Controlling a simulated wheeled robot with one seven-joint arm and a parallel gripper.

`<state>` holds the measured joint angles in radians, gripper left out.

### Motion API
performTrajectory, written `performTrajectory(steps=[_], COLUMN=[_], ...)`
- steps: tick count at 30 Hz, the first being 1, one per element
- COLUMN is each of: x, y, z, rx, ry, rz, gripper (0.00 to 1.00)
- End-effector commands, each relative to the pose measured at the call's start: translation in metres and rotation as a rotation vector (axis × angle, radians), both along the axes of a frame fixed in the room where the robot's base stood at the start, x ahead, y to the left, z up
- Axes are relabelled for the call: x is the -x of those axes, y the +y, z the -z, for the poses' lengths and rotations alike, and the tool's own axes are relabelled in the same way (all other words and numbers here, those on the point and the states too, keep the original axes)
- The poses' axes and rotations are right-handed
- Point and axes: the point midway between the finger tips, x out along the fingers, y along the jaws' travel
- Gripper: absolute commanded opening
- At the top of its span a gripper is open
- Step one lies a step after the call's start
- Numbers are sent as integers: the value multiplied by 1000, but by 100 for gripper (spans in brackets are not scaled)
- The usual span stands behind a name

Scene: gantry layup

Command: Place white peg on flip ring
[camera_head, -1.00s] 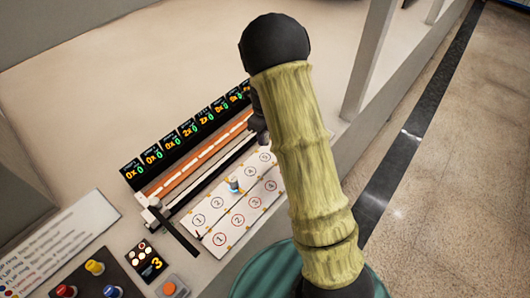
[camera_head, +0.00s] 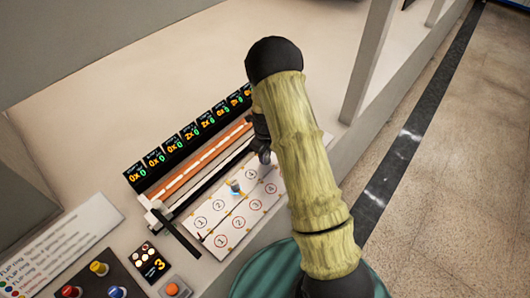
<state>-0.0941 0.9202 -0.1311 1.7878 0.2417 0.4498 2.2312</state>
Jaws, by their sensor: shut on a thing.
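My gripper (camera_head: 264,156) shows only as a small dark part at the left side of my arm, just beyond the upper right of the white board. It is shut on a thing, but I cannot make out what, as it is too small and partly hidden. The white board (camera_head: 216,242) carries numbered circles, black and red outlined. A short pale grey peg-like piece (camera_head: 234,187) stands upright on the board near its left row, with blue and yellow at its base. I cannot tell whether this is the white peg. My gripper is apart from it, up and to the right.
A row of black displays (camera_head: 186,133) and an orange-brown strip (camera_head: 190,163) lie behind the board. A dark panel with red (camera_head: 70,291), yellow (camera_head: 98,268) and blue (camera_head: 116,292) knobs is at lower left. A pale post (camera_head: 369,60) rises right of my arm.

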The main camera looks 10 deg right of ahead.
Motion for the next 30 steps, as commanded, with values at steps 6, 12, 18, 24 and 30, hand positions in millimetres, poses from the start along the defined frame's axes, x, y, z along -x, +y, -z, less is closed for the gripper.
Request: performTrajectory(steps=[6, 12, 18, 24, 30], x=[0, 0, 0, -1, -1], y=[0, 0, 0, 0, 0], z=[1, 2, 2, -2, -23], rx=[0, 1, 1, 1, 1], ry=[-1, -1, -1, -2, -6], rz=[-1, -1, -1, 0, -2], gripper=[2, 46, 46, 46, 46])
